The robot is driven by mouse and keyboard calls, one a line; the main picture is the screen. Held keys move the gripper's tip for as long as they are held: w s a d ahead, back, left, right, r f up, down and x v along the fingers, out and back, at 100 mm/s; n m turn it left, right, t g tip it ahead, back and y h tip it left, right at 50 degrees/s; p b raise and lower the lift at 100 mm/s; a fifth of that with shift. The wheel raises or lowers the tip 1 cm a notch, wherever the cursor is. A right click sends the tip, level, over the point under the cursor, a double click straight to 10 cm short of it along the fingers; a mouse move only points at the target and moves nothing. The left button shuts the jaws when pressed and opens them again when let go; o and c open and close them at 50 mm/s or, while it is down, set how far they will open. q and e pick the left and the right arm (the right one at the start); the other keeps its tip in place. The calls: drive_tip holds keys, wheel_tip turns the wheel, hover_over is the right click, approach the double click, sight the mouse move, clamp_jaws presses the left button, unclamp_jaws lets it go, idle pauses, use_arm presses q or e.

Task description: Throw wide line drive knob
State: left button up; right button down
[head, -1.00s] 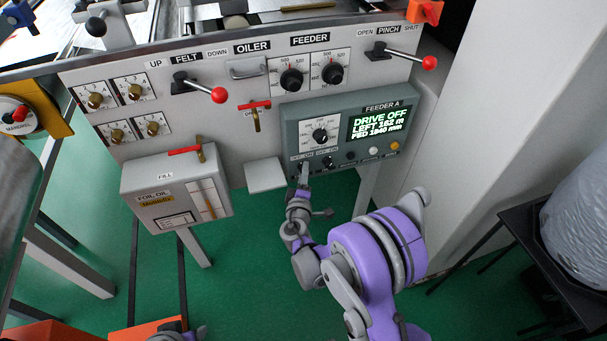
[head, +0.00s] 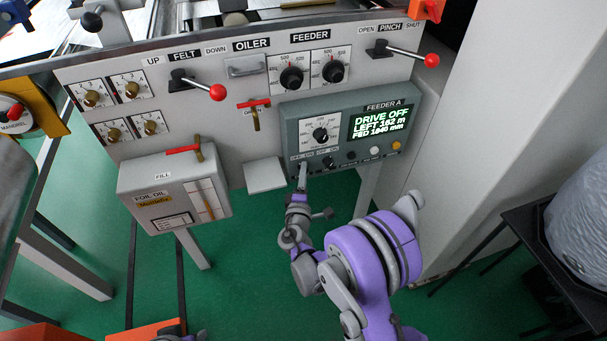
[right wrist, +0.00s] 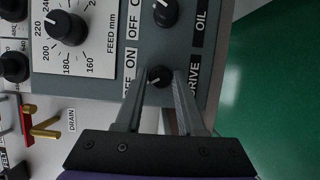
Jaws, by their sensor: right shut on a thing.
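The drive knob (right wrist: 157,72) is a small dark knob on the feeder panel, between the OFF/ON markings and the DRIVE label in the right wrist view. My right gripper (right wrist: 160,84) has its two fingers on either side of the knob and is shut on it. In the head view, my right gripper (head: 302,172) is at the lower left corner of the grey FEEDER A panel (head: 292,124) and hides the knob. The panel's screen (head: 379,121) reads DRIVE OFF. The knob's pointer direction is hard to make out.
A second small knob (head: 328,163), marked OFF/ON, sits just right of the gripper; the OIL knob (right wrist: 165,13) shows beside it in the wrist view. A larger feed dial (head: 320,134) is above. A grey ledge (head: 265,175) juts out to the left. Green floor is open below.

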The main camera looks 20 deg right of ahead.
drive_tip(key=c, duration=0.5)
unclamp_jaws()
drive_tip(key=v, duration=1.1)
drive_tip(key=shift+d, duration=0.1)
